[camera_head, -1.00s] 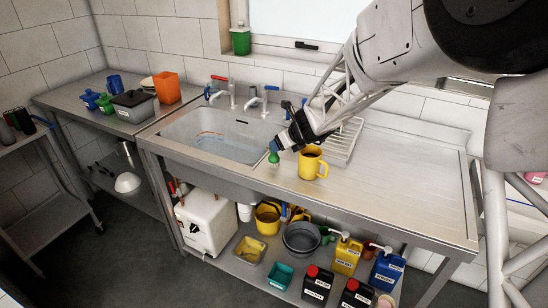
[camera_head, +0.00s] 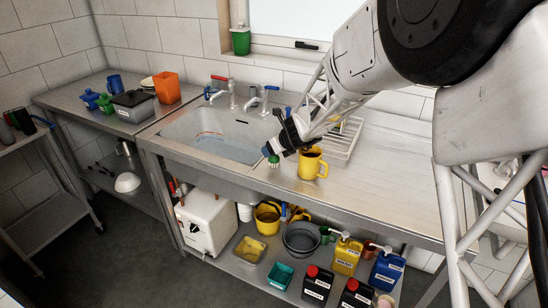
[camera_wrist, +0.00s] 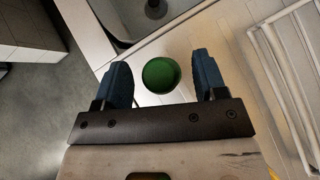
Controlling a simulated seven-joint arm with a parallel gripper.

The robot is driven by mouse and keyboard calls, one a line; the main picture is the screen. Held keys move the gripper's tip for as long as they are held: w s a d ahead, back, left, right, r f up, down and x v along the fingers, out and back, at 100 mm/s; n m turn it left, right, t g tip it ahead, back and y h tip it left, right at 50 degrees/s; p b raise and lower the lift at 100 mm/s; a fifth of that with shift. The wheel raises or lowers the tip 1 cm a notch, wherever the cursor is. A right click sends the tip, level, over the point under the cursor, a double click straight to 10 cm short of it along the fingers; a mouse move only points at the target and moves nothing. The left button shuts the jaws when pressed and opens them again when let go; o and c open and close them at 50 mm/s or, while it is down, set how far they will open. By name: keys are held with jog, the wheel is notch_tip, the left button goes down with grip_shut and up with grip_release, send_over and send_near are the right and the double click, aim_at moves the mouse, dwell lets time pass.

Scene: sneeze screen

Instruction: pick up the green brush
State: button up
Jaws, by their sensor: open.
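The green brush (camera_head: 273,161) stands on the steel counter just right of the sink's front corner, with pale bristles at its lower end. My gripper (camera_head: 272,149) is right above it and hides its upper part in the head view. In the wrist view the brush shows from above as a round green top (camera_wrist: 161,75). It lies between the two blue fingertips (camera_wrist: 161,78), with a gap on each side. The fingers are open and hold nothing.
A yellow mug (camera_head: 311,163) stands close to the right of my gripper. A white dish rack (camera_head: 345,139) is behind the mug. The sink basin (camera_head: 215,137) lies to the left, with taps (camera_head: 262,99) behind it. The counter's right part (camera_head: 385,175) is clear.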

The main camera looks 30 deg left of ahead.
jog(key=shift+w+a+f, duration=0.1)
jog(key=shift+a+f, duration=0.05)
dwell(0.5)
jog(key=c, duration=1)
